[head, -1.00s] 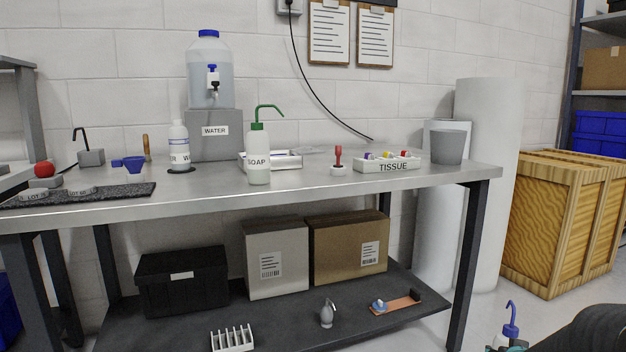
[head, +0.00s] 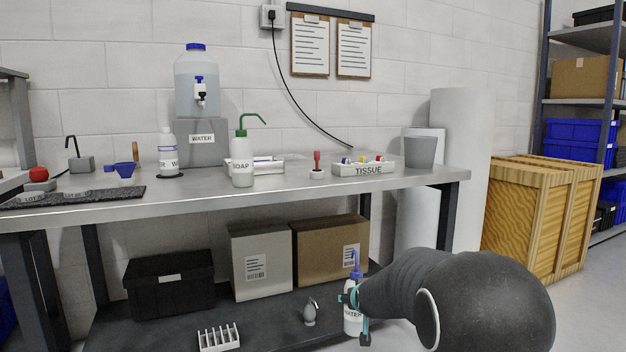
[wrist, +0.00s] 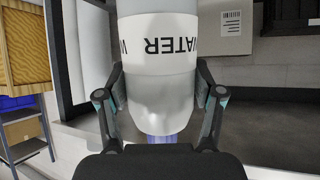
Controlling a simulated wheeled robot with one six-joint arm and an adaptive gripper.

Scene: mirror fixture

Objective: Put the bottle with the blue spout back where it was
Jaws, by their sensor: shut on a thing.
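The bottle with the blue spout (head: 352,319) is white and labelled WATER. It is upright in my gripper (head: 354,303), in front of the lower shelf in the head view. Its blue spout points up. In the wrist view the bottle (wrist: 160,75) fills the middle, label upside down, with a finger pressed on each side and blue at its shoulder end. A white bottle (head: 168,160) with a label starting W stands on a dark round disc (head: 170,178) on the bench. A SOAP bottle (head: 243,170) with a green spout stands to its right.
Boxes (head: 262,260) stand on the lower shelf. A wooden crate (head: 535,215) is at right.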

